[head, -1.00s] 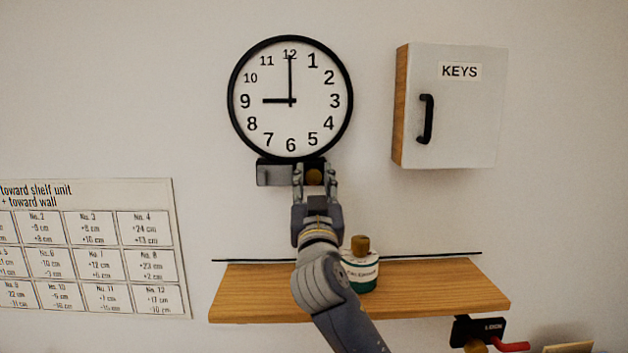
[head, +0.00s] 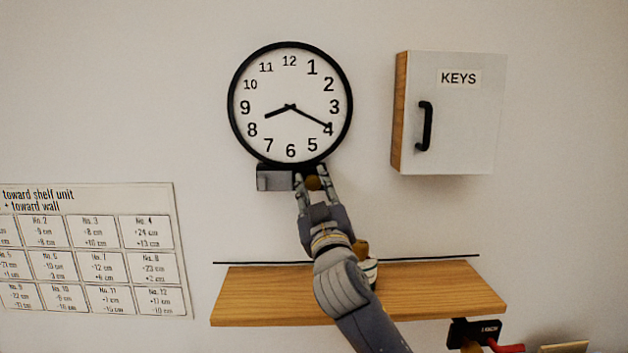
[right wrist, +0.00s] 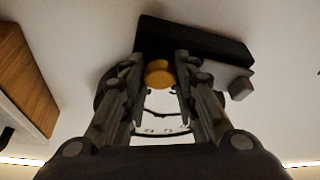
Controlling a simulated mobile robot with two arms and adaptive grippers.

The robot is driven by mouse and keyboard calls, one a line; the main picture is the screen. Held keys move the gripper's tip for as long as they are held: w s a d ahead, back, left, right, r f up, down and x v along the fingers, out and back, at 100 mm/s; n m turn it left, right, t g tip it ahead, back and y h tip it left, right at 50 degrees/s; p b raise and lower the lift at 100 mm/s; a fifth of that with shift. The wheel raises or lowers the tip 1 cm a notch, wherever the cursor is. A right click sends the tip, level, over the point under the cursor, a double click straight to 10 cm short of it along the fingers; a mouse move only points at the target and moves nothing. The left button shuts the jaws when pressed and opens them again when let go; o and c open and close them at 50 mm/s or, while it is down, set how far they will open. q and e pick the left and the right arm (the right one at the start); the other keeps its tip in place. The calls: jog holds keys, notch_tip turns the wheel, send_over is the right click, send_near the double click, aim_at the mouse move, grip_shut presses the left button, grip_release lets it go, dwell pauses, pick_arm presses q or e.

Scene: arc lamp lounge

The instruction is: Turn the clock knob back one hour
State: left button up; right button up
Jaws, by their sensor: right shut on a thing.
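The round wall clock (head: 290,80) has a black rim and a white face. Its short hand points a little past 8 and its long hand points at 4. A dark box with a grey block (head: 274,180) sits under the clock. The round brass knob (head: 313,183) is below the clock's lower rim; it also shows in the right wrist view (right wrist: 159,75). My right gripper (head: 313,180) is shut on the knob, a finger on each side, and is tilted. The fingers also show in the right wrist view (right wrist: 160,80). My left gripper is in neither view.
A wooden shelf (head: 250,297) is below the clock, with a bottle (head: 366,268) partly hidden behind my right arm. A white key cabinet (head: 455,120) hangs at right. A printed chart (head: 90,250) is on the left wall. A black bracket (head: 475,333) is under the shelf.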

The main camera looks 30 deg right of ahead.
jog(key=shift+n+y+p, duration=0.6)
jog(key=shift+n+p, duration=0.1)
jog(key=shift+n, duration=0.7)
jog(key=o, duration=0.8)
jog(key=shift+c, duration=0.2)
jog(key=shift+s+a, duration=0.1)
jog(key=v, duration=1.2)
jog(key=shift+f, duration=0.1)
